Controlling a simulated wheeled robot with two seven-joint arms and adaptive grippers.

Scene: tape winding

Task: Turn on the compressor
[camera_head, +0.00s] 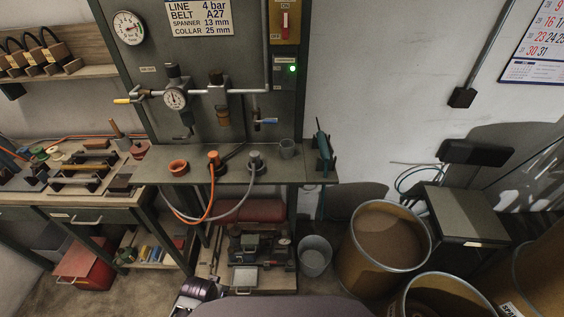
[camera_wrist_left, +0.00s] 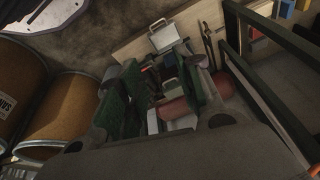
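The compressor is on the low shelf under the panel bench, with a red tank (camera_head: 262,210) behind dark machinery (camera_head: 258,247). The red tank also shows in the left wrist view (camera_wrist_left: 175,109). A yellow-brown switch box (camera_head: 275,37) with a red lever (camera_head: 284,21) is at the top of the panel. A green lamp (camera_head: 292,69) below it is lit. My left gripper (camera_head: 196,292) is at the bottom edge of the head view, in front of the low shelf. In the left wrist view its dark fingers (camera_wrist_left: 160,92) stand apart with no held object visible. My right gripper is out of view.
The panel bench (camera_head: 318,176) juts out above the shelf and carries hoses. A grey bucket (camera_head: 315,256) and brown drums (camera_head: 388,244) stand at the right. A red box (camera_head: 84,268) is under the left bench. A pressure gauge (camera_head: 175,98) sits on the panel pipe.

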